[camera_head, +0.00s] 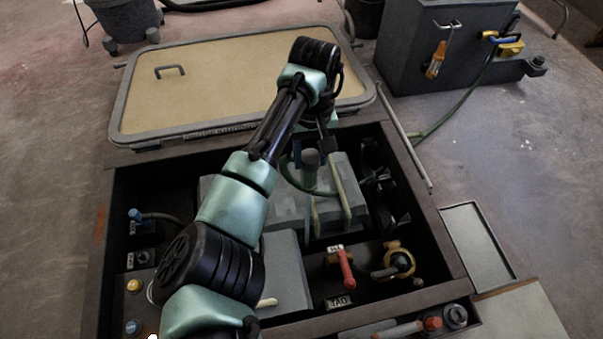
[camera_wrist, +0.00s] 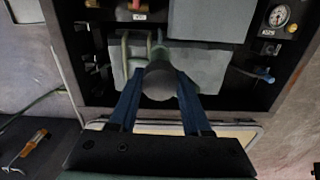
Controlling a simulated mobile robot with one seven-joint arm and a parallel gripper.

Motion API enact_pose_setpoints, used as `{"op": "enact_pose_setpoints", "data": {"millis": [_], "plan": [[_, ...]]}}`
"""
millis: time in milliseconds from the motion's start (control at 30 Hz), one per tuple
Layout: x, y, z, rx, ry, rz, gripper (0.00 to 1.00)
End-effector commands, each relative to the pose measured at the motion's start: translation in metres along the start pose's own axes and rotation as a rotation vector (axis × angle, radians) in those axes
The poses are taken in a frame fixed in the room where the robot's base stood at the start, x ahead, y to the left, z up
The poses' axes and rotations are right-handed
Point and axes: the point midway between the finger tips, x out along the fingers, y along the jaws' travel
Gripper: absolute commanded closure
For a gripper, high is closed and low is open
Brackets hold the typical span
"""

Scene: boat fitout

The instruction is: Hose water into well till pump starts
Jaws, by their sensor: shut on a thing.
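My gripper (camera_head: 311,150) is low over the dark open well (camera_head: 180,190). In the wrist view its blue fingers (camera_wrist: 160,98) are shut on a grey round-ended cylinder (camera_wrist: 160,80), which also shows in the head view (camera_head: 311,158). A green hose loop (camera_head: 308,190) hangs just below the cylinder; I cannot tell whether they join. A green hose (camera_head: 462,100) also runs from the dark grey cabinet across the floor towards the well's right side. Grey blocks (camera_head: 285,208) fill the well's middle. No water is visible, and my arm hides part of the well.
The tan hatch lid (camera_head: 225,85) lies open behind the well. A red-handled valve (camera_head: 345,270) and a brass ring fitting (camera_head: 398,262) are at front right. The dark grey cabinet (camera_head: 435,50) stands at back right. A gauge (camera_wrist: 279,16) shows in the wrist view.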

Motion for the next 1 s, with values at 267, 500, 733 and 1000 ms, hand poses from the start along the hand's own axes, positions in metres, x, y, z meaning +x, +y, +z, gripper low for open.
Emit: {"op": "enact_pose_setpoints", "data": {"millis": [267,500,733,1000], "plan": [[0.023,-0.017,-0.007,-0.048,0.002,0.000,1.00],[0.043,-0.017,-0.008,-0.049,0.003,-0.001,1.00],[0.075,-0.018,-0.008,-0.049,0.003,-0.001,1.00],[0.098,-0.017,-0.007,-0.049,0.002,0.000,1.00]]}}
